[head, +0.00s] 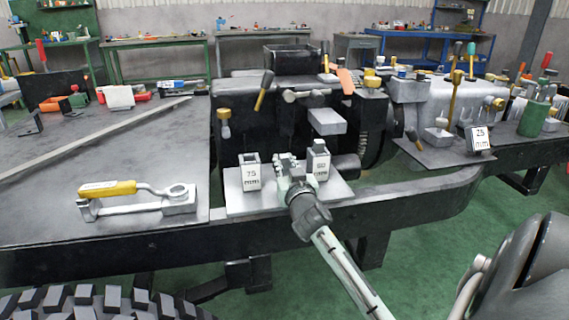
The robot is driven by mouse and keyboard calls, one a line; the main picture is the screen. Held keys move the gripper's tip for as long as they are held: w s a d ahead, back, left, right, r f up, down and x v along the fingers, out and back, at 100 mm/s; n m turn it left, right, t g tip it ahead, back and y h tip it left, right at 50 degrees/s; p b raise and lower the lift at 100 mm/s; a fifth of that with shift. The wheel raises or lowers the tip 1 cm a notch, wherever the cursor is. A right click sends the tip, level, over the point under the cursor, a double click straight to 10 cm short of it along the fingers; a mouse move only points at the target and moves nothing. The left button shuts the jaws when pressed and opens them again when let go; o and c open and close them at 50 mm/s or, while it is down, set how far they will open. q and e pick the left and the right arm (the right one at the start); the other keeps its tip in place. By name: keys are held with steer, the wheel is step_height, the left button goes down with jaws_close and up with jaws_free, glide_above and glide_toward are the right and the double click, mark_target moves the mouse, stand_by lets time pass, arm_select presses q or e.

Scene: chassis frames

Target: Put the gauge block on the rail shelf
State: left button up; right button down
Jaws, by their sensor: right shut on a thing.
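Three labelled gauge blocks show in the head view. One marked 75 mm (251,172) stands on a light grey plate (236,204) on the near chassis rail. A second, its label looking like 60 mm (319,161), is upright at the jaws of my right gripper (299,172). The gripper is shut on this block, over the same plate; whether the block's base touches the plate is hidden. The third, marked 25 mm (481,138), stands on a darker plate (425,152) to the right. I cannot tell which plate is the rail shelf. My left gripper is out of view.
A yellow-handled clamp (108,189) lies on the dark flat surface at left. Upright tools with coloured handles and a green container (534,118) crowd the right and back. A grey block (327,121) sits behind the gripper. The rail (425,187) right of the plate is bare.

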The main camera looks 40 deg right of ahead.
steer(key=c, duration=1.8)
jaws_free()
steer(key=shift+f, duration=0.1)
steer(key=o, duration=0.4)
